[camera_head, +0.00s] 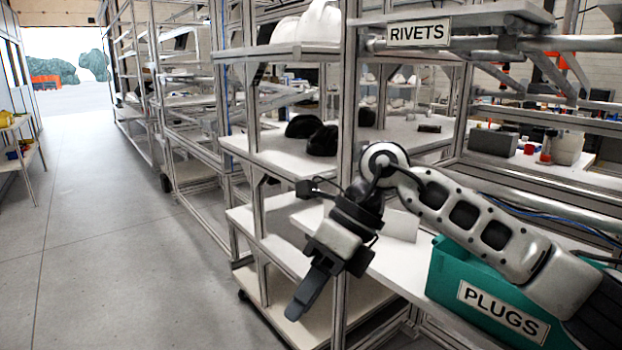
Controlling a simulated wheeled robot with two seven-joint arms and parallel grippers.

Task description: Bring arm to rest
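My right arm comes in from the right edge and bends at an elbow-like joint near the middle. My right gripper (305,289) hangs below it, pointing down and left, in front of the shelf rack. Its fingers look close together, seen nearly edge-on, so I cannot tell whether they are open or shut. I see nothing held between them. My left gripper is not in view.
A green PLUGS bin (463,284) sits behind and below my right forearm. A RIVETS label (418,33) marks the upper shelf. Black helmet shells (323,141) lie on the middle shelf. A metal post stands right behind my gripper. The aisle floor (110,240) at left is clear.

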